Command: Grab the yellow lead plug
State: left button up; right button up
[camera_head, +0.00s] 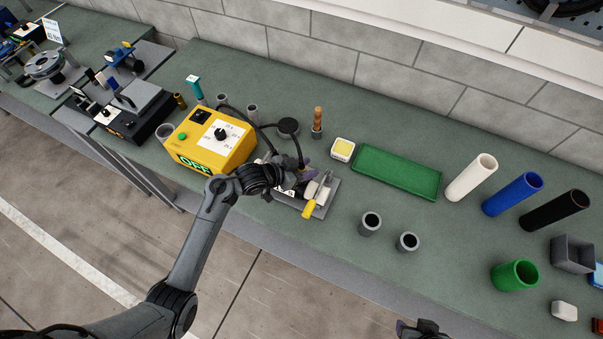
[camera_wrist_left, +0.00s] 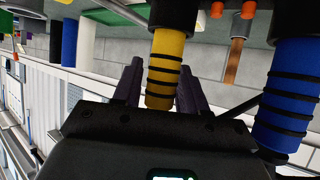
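The yellow lead plug (camera_wrist_left: 167,65), a yellow cylinder with black rings and a black end, shows in the left wrist view. My left gripper (camera_wrist_left: 161,85) has its two dark fingers apart, one on each side of the plug. No firm contact can be made out. A blue plug (camera_wrist_left: 290,95) of the same kind is to the right in that view. In the head view my left gripper (camera_head: 298,180) is over a grey tray (camera_head: 332,197) and hides most of what is beneath it. My right gripper (camera_head: 420,328) barely shows at the bottom edge; its fingers cannot be judged.
A yellow box (camera_head: 213,140) reading OFF stands left of my left gripper, with black cables beside it. A yellow-handled tool (camera_head: 309,209) lies at the tray. A wooden handle (camera_head: 318,118), green tray (camera_head: 397,171) and grey cups (camera_head: 370,223) are nearby.

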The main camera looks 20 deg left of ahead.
pick_arm(q)
grip_shut()
jog(key=shift+r, duration=0.15)
